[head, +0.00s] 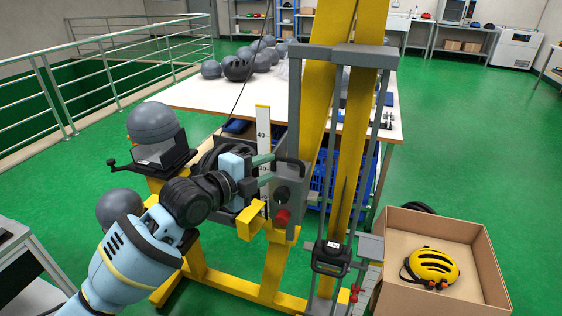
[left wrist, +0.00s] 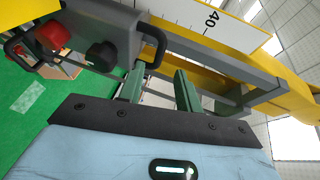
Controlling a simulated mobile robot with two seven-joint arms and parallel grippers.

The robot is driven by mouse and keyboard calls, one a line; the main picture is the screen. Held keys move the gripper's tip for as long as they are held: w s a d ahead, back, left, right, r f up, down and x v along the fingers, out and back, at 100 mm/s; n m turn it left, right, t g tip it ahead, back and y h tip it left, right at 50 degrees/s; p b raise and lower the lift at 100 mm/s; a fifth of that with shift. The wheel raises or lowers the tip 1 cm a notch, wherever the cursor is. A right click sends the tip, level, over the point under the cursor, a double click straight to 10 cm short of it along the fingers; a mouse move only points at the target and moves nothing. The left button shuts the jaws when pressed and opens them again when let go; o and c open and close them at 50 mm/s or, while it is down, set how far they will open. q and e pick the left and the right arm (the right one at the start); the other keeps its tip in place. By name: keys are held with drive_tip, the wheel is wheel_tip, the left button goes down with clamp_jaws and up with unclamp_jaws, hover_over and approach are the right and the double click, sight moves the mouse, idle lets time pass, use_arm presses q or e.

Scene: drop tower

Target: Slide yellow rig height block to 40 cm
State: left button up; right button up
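The yellow rig (head: 360,120) stands upright in the head view, with a white height scale (head: 263,118) whose 40 mark is clear of the block. The grey height block (head: 290,190) sits below that mark, carrying a black handle (head: 304,164), a black knob and a red knob (head: 283,216). In the left wrist view the handle (left wrist: 160,42) and red knob (left wrist: 53,35) are at upper left. My left gripper (head: 261,168) is beside the block at the handle. Its green fingers (left wrist: 160,84) are apart, with no clear grip on the handle. My right gripper is not in view.
A grey helmet (head: 153,121) sits on a stand at left. A cardboard box (head: 482,262) with a yellow helmet (head: 433,267) stands at right. A black device (head: 331,258) is low on the rig. A white table (head: 210,94) with several helmets stands behind. Green floor is free at right.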

sight(285, 161)
use_arm(q)
drive_tip(key=shift+x, duration=3.3)
clamp_jaws()
